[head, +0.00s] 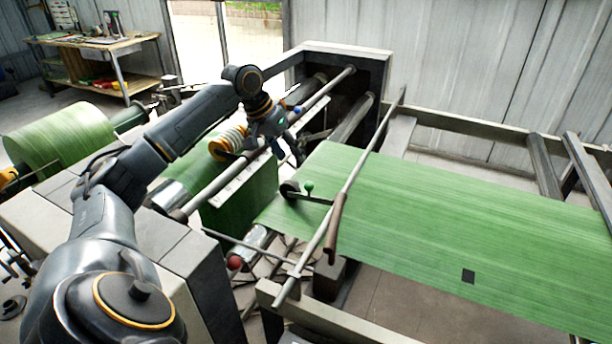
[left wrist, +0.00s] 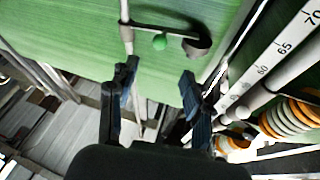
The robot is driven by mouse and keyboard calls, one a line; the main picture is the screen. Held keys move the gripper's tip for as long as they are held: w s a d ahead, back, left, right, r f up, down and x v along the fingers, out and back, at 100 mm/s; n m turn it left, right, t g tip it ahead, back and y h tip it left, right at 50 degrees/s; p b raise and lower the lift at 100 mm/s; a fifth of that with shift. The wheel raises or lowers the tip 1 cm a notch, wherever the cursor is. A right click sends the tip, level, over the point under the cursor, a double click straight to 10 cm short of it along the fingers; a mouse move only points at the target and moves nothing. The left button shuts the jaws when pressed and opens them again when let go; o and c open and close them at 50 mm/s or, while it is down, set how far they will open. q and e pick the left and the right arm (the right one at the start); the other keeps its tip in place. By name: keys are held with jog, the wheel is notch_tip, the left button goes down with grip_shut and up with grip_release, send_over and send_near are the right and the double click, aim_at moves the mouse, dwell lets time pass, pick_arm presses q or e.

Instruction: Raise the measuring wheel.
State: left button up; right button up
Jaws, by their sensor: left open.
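The measuring wheel (head: 289,188) is a small dark wheel on a thin arm with a green knob (head: 309,187). The arm reaches from a long cross bar (head: 345,190), and the wheel appears to sit on the green woven sheet (head: 440,215) near its left edge. In the left wrist view the wheel (left wrist: 198,45) and the green knob (left wrist: 160,42) show beyond the fingertips. My left gripper (head: 289,150) is open and empty, above and behind the wheel, apart from it. In the left wrist view the knob lies ahead between the fingers (left wrist: 160,78). My right gripper is not in view.
A brown handle (head: 334,228) hangs on the cross bar. A numbered white scale (left wrist: 270,65) and orange-and-white coils (left wrist: 285,118) lie close to the left gripper's right side in the wrist view. A red ball knob (head: 234,263) sits below. Rollers and frame beams surround the sheet.

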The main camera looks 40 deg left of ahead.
pick_arm(q)
jog(key=p, duration=0.1)
send_near(307, 183)
notch_tip(307, 183, down, 2)
jog(key=x, duration=0.3)
jog(key=p+x, duration=0.1)
jog(key=x, duration=0.2)
jog(key=shift+w+d+f, duration=0.1)
jog(key=shift+w+d, duration=0.05)
jog(key=shift+w, duration=0.3)
jog(key=shift+w+d+f, duration=0.1)
jog(key=shift+w+f, duration=0.05)
jog(key=shift+f, duration=0.35)
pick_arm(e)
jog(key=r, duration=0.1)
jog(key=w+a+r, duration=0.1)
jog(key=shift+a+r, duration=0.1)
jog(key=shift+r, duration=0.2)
pick_arm(q)
grip_shut()
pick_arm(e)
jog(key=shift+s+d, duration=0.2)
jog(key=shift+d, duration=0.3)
